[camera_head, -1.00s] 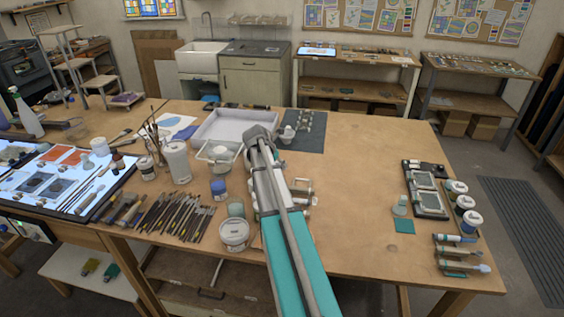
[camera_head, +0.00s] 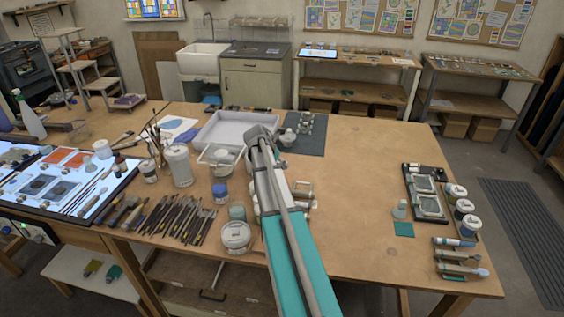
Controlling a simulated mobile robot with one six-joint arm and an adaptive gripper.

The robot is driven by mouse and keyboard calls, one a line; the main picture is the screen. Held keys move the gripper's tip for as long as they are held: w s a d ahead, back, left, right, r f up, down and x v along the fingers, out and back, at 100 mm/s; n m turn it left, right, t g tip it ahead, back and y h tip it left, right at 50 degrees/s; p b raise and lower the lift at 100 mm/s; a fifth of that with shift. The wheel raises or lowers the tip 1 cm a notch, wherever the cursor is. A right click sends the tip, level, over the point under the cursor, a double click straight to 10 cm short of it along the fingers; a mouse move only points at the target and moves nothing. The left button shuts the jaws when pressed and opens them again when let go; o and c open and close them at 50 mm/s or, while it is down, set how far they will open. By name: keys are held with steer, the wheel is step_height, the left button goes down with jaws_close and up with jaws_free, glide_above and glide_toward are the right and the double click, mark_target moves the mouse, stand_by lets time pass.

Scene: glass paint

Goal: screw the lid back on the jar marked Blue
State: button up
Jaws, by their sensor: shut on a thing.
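My arm reaches up from the bottom middle and bends at its grey joint above the table. My gripper is hidden behind the arm, so its fingers and anything in them cannot be seen. A small blue jar (camera_head: 220,191) stands upright left of the arm. A wider white jar (camera_head: 236,238) with a label stands near the table's front edge, with a grey-green jar (camera_head: 237,213) just behind it. Labels are too small to read, so I cannot tell which jar is marked Blue. I cannot make out a loose lid.
A pale tray (camera_head: 206,133) and a dark mat (camera_head: 312,143) lie beyond the arm. Brushes (camera_head: 178,217) and a white canister (camera_head: 179,166) stand or lie to the left. Jars (camera_head: 463,207) line the right side. The table (camera_head: 355,195) right of my arm is mostly clear.

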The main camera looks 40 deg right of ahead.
steer(key=shift+f, duration=0.1)
step_height(320, 180, down, 4)
steer(key=b, duration=0.3)
steer(key=shift+r+b, duration=0.25)
steer(key=shift+b, duration=0.05)
steer(key=shift+s, duration=0.15)
